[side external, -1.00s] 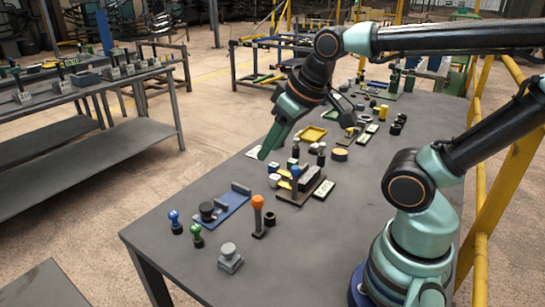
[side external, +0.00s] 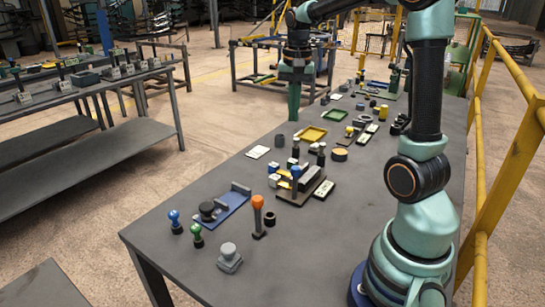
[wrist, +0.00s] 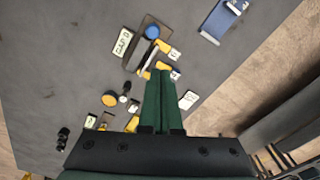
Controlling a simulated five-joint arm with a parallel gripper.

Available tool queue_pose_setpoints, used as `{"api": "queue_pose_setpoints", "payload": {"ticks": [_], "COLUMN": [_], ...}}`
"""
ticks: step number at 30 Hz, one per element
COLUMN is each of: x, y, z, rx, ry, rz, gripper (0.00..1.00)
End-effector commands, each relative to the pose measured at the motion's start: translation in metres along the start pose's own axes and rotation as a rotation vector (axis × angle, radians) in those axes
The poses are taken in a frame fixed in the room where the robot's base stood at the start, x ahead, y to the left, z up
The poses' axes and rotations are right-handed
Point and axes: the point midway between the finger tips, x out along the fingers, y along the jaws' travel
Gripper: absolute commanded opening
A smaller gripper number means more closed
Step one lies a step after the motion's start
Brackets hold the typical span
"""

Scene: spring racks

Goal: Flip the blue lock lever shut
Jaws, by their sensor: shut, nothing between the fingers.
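The blue lever knob (side external: 296,172) stands up from a dark fixture plate (side external: 290,196) in the middle of the bench, beside a grey block and yellow parts. In the wrist view the blue knob (wrist: 152,31) is a round blue top above the fingertips, on the dark plate (wrist: 133,58). My gripper (side external: 293,117) points down, high and behind the fixture, well apart from the lever. In the wrist view the green fingers of my gripper (wrist: 160,73) are together with nothing between them. The lever's lower end is hard to make out.
An orange-topped lever (side external: 258,203), a blue plate (side external: 222,210) with a dark knob, a blue-topped peg (side external: 174,217) and a green peg (side external: 197,232) stand at the front. Yellow (side external: 312,134) and green (side external: 335,114) trays lie behind.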

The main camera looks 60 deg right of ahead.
Motion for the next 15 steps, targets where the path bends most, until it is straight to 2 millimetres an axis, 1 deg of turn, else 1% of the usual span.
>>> {"api": "queue_pose_setpoints", "payload": {"ticks": [1, 3, 6, 10, 15], "x": [0.006, 0.012, 0.018, 0.024, 0.025], "y": [0.006, 0.013, 0.021, 0.027, 0.029], "z": [-0.011, -0.023, -0.036, -0.045, -0.048], "rx": [0.058, 0.125, 0.200, 0.257, 0.275], "ry": [-0.021, -0.042, -0.064, -0.081, -0.086], "rz": [0.016, 0.033, 0.051, 0.066, 0.070], "gripper": [0.00, 0.00, 0.00, 0.00, 0.00]}}
